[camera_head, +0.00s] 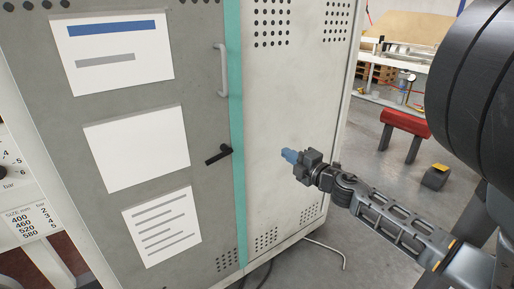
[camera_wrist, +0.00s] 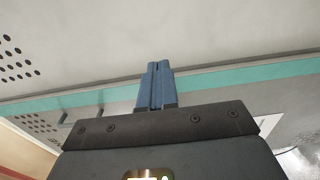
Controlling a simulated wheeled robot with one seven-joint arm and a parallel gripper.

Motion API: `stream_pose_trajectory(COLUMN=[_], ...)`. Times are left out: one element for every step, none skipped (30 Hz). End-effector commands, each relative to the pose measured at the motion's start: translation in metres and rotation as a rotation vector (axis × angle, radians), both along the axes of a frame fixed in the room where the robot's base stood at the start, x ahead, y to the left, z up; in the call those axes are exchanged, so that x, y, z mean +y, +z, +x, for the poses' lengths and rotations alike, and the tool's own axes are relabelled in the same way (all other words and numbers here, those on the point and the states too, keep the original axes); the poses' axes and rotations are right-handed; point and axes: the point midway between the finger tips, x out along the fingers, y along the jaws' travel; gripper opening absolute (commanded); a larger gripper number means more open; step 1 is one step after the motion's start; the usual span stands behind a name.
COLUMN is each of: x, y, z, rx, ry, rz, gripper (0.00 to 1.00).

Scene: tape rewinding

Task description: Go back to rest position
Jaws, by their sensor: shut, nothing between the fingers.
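My gripper (camera_head: 291,156) is in front of the right part of a tall grey cabinet (camera_head: 285,95) in the head view, right of the teal strip. Its blue fingers are together with nothing between them. In the wrist view the gripper (camera_wrist: 157,68) points at a pale panel, and its two blue fingers lie side by side. My arm reaches in from the lower right in the head view. Whether the fingertips touch the cabinet, I cannot tell.
The cabinet has a black lever handle (camera_head: 218,154), a pale grab handle (camera_head: 223,70) and several white sheets. A red bench (camera_head: 405,123) and a small dark block (camera_head: 435,177) stand on the floor at right. A cable (camera_head: 328,250) lies on the floor by the cabinet.

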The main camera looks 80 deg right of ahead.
Motion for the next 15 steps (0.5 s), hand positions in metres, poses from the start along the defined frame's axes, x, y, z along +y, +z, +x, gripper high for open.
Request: stream_pose_trajectory(x=[0.0,0.0,0.0,0.0,0.0,0.0,0.001,0.002,0.007,0.012,0.02,0.035,0.048,0.064,0.088], y=[0.0,0.0,0.0,0.0,0.0,0.0,0.0,0.0,0.001,0.0,0.0,-0.002,-0.004,-0.006,-0.009], z=[-0.001,-0.002,-0.002,-0.002,-0.002,-0.001,-0.001,-0.001,0.001,0.002,0.004,0.008,0.01,0.012,0.014], rx=[0.0,0.0,0.0,0.0,0.0,0.0,-0.001,0.0,-0.001,-0.003,-0.005,-0.008,-0.011,-0.015,-0.022], ry=[0.0,0.0,0.0,0.0,0.0,0.0,0.001,0.005,0.016,0.03,0.048,0.079,0.108,0.138,0.181], rz=[0.0,0.0,0.0,0.0,0.0,0.0,0.001,0.004,0.011,0.022,0.038,0.068,0.097,0.131,0.187], gripper=[0.0,0.0,0.0,0.0,0.0,0.0,0.0,0.0,0.0,0.0,0.0,0.0,0.0,0.0,0.0])
